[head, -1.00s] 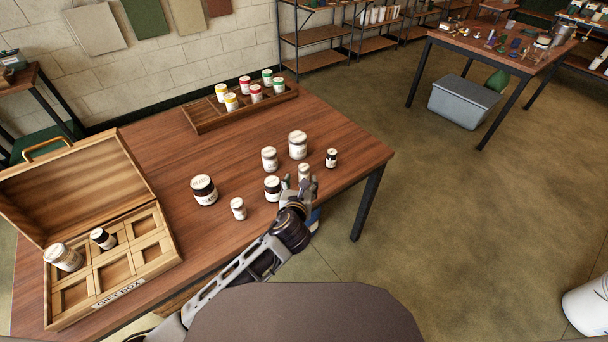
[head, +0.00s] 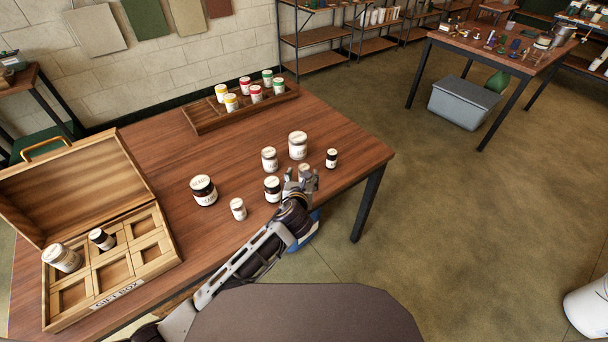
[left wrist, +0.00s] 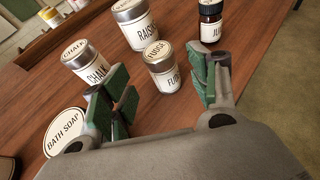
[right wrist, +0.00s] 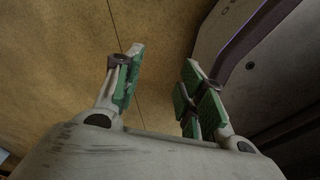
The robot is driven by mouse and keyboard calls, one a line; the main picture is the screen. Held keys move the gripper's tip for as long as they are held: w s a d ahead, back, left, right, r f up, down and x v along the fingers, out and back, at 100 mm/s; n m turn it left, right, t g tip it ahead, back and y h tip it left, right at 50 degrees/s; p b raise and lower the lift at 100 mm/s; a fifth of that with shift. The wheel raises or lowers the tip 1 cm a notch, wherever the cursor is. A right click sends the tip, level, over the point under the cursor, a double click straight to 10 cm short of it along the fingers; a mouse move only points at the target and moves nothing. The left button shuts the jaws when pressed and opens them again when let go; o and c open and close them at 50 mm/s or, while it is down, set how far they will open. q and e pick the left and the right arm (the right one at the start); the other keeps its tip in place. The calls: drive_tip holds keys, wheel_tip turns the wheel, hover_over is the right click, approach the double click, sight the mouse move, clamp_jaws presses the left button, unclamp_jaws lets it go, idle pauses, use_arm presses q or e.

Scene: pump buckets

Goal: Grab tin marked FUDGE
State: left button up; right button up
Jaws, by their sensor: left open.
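The FUDGE tin (left wrist: 164,72) is a small silver tin with a cream label, upright on the wooden table. In the head view the tin (head: 304,169) shows just beyond my left fingertips, its lower part hidden. My left gripper (head: 301,182) is open at the table's front edge. In the left wrist view its fingers (left wrist: 160,84) stand apart, one to each side of the tin, with nothing held; I cannot tell whether they touch it. My right gripper (right wrist: 163,75) is open and empty above the floor, outside the head view.
Close around the tin stand the CHALK tin (left wrist: 90,65), the RAISINS tin (left wrist: 137,25), a brown bottle (left wrist: 210,22) and the BATH SOAP jar (left wrist: 63,128). A gift box (head: 165,262) lies open at left. A wooden rack (head: 205,123) holds several coloured jars at the back.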

use_arm(q)
drive_tip(key=shift+x, duration=1.2)
drive_tip(key=shift+b+x, duration=0.3)
drive_tip(key=shift+x, duration=0.7)
drive_tip(key=shift+w+d, duration=0.15)
drive_tip(key=shift+w, duration=0.2)
drive_tip(key=c, duration=1.1)
use_arm(e)
drive_tip(key=shift+w+a+f, duration=0.2)
drive_tip(key=shift+a+f, duration=0.15)
use_arm(q)
drive_tip(key=shift+r, duration=0.15)
